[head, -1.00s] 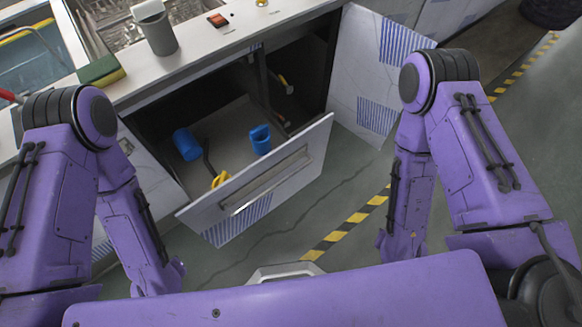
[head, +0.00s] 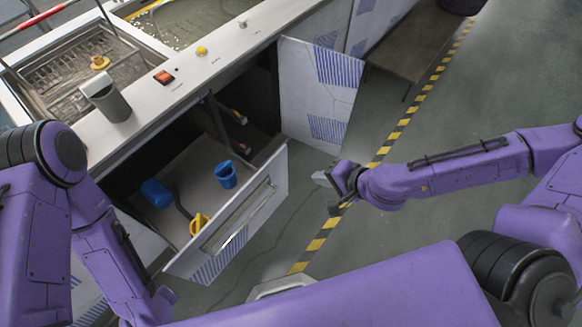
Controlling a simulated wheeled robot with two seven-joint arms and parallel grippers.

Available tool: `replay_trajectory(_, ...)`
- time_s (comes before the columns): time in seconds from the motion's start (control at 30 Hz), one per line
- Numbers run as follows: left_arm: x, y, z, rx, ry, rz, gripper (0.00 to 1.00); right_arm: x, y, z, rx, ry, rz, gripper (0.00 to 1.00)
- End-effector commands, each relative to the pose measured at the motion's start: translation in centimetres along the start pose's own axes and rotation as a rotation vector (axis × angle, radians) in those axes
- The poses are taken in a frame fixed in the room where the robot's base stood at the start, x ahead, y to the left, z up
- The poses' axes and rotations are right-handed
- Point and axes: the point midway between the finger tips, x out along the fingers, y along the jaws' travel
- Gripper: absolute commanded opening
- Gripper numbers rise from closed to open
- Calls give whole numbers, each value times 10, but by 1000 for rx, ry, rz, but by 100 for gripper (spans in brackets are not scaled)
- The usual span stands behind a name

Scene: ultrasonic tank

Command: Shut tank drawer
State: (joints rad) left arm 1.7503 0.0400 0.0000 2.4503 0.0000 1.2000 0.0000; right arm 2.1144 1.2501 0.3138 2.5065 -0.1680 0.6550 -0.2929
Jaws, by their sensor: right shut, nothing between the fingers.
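The tank drawer (head: 262,201) is pulled out from the dark cabinet under the counter. Its white front has a long metal handle (head: 238,216). Inside lie a blue-headed mallet (head: 156,193), a blue cup-like item (head: 225,174) and a yellow item (head: 199,224). My right gripper (head: 322,179) is out in front of the drawer, to the right of its front panel and apart from it. It is shut and empty. My left arm comes in at the left, but its gripper is not in view.
An open cabinet door (head: 323,90) stands right of the drawer. The counter (head: 170,105) above carries a grey cup (head: 108,98), a red switch (head: 165,77) and basins. A low brown table (head: 413,62) stands farther back. Grey floor with striped tape (head: 393,137) is clear at right.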

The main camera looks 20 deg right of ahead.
Motion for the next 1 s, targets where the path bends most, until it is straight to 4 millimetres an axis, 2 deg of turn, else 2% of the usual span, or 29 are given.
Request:
replay_trajectory(0.03, 19, 2, 8, 0, 0, 0, 44, 14, 9, 0, -3, 1, 0, 0)
replay_trajectory(0.27, 66, 6, 27, 0, 0, 0, 44, 51, 11, -1, 0, 4, 3, 0)
replay_trajectory(0.47, 69, 6, 28, 0, 0, 0, 44, 90, 8, 0, 5, 2, 9, 0)
replay_trajectory(0.6, 64, 6, 26, 0, 0, 0, 44, 106, -12, 1, 5, 1, 4, 0)
replay_trajectory(0.8, 62, 6, 26, 0, 0, 0, 44, 118, -23, 0, 7, 1, 5, 0)
replay_trajectory(1.0, 62, 6, 26, 0, 0, 0, 44, 120, -24, 0, 7, 1, 4, 0)
